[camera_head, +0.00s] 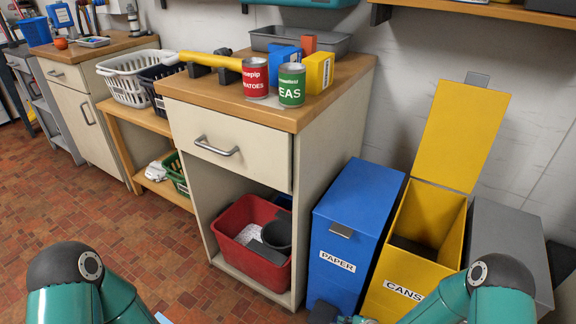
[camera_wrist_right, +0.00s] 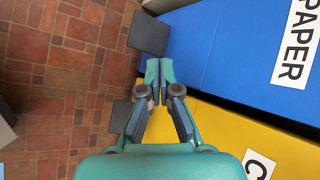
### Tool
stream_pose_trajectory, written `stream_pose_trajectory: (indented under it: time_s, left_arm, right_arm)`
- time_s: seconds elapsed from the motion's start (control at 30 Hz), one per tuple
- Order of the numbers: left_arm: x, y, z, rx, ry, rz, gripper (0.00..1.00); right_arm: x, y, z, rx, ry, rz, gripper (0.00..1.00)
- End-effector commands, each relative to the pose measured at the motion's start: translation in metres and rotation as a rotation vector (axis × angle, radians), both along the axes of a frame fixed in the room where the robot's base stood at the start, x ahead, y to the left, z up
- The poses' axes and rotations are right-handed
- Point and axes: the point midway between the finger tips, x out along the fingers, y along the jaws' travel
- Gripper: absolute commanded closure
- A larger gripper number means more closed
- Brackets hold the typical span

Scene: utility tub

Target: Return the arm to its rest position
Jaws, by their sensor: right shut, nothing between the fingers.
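My right gripper (camera_wrist_right: 160,72) is shut and empty in the right wrist view. Its fingertips point toward the front of the blue PAPER bin, with the yellow CANS bin beside them. In the head view my right arm (camera_head: 484,285) comes up at the bottom right, in front of the CANS bin. Only a small part of its gripper shows at the bottom edge, by the foot of the bins. My left arm (camera_head: 68,280) shows at the bottom left; its gripper is out of view.
The blue PAPER bin (camera_head: 352,232) is closed; the yellow CANS bin (camera_head: 400,262) has its lid up. A grey bin (camera_head: 512,235) stands to the right. A cabinet (camera_head: 215,190) holds a red tub (camera_head: 262,213) below and cans on top. Open tiled floor (camera_head: 100,215) lies left.

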Motion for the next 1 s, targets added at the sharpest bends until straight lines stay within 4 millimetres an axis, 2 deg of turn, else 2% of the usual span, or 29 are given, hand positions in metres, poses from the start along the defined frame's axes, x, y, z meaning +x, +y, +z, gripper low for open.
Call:
stream_pose_trajectory:
  time_s: [0.03,0.1,0.2,0.3,0.4,0.5,0.7,0.77,1.0]
  left_arm:
    - [0.0,0.0,0.0,0.0,0.0,0.0,0.6]
    - [0.0,0.0,0.0,0.0,0.0,0.0,0.6]
    - [0.0,0.0,0.0,0.0,0.0,0.0,0.6]
    - [0.0,0.0,0.0,0.0,0.0,0.0,0.6]
    - [0.0,0.0,0.0,0.0,0.0,0.0,0.6]
    - [0.0,0.0,0.0,0.0,0.0,0.0,0.6]
    - [0.0,0.0,0.0,0.0,0.0,0.0,0.6]
    - [0.0,0.0,0.024,0.0,0.001,0.0,0.6]
    - [0.0,0.0,0.081,0.0,0.0,0.0,0.6]
  right_arm:
    - [-0.019,0.014,0.007,-0.061,0.019,0.108,1.0]
    - [-0.048,0.028,0.013,-0.151,0.043,0.27,1.0]
    - [-0.091,0.039,0.017,-0.263,0.073,0.512,1.0]
    - [-0.131,0.043,0.019,-0.342,0.094,0.738,1.0]
    - [-0.163,0.043,0.018,-0.388,0.102,0.928,1.0]
    - [-0.184,0.043,0.017,-0.42,0.091,1.092,1.0]
    - [-0.197,0.044,0.017,-0.494,-0.009,1.376,1.0]
    - [-0.196,0.044,0.041,-0.497,-0.012,1.378,1.0]
    - [-0.196,0.044,0.098,-0.497,-0.011,1.374,1.0]
